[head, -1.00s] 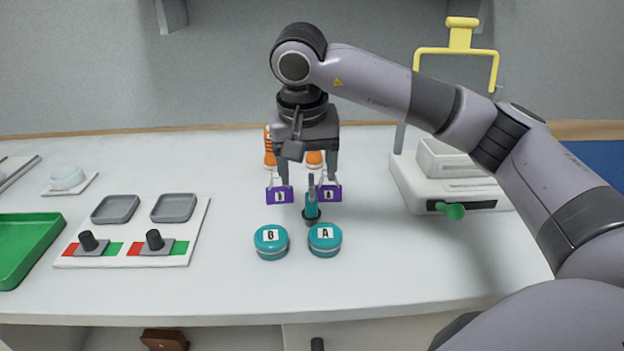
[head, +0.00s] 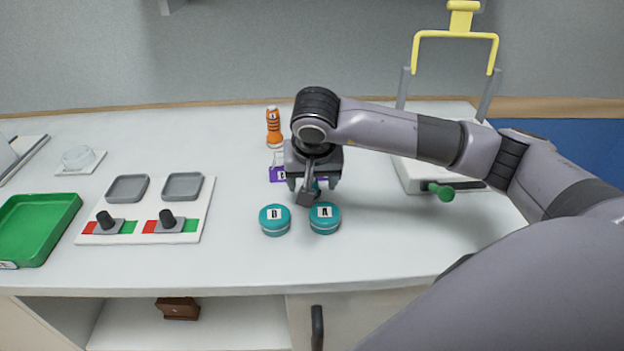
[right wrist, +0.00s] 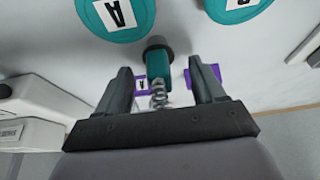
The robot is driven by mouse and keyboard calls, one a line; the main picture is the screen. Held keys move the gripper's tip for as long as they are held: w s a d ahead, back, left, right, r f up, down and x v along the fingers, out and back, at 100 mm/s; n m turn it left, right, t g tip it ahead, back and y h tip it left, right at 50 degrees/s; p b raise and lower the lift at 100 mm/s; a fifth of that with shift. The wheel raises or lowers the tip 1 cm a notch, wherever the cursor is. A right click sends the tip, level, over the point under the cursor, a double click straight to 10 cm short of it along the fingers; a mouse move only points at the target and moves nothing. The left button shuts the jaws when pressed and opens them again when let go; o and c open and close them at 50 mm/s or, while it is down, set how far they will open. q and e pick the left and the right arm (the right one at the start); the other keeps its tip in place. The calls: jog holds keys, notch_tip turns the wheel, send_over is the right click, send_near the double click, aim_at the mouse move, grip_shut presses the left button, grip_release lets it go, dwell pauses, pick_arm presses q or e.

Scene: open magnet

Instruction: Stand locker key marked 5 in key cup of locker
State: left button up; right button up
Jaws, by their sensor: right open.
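No key with a readable 5, no key cup and no locker can be made out. My right gripper (head: 308,192) points down at the table behind two teal round tins. Its open fingers stand on either side of an upright teal piece with a coiled spring and a dark round end, seen in the right wrist view (right wrist: 158,64). I cannot tell whether the fingers touch it. In the head view, the gripper mostly hides this piece. My left gripper is not in view.
Purple-labelled items (head: 277,174) and an orange figure (head: 274,128) stand behind. A white device with a yellow handle (head: 459,40) is right; a switch panel (head: 128,231) and green tray (head: 38,228) are left.

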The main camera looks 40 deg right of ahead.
jog(key=shift+f, duration=0.2)
jog(key=c, duration=1.2)
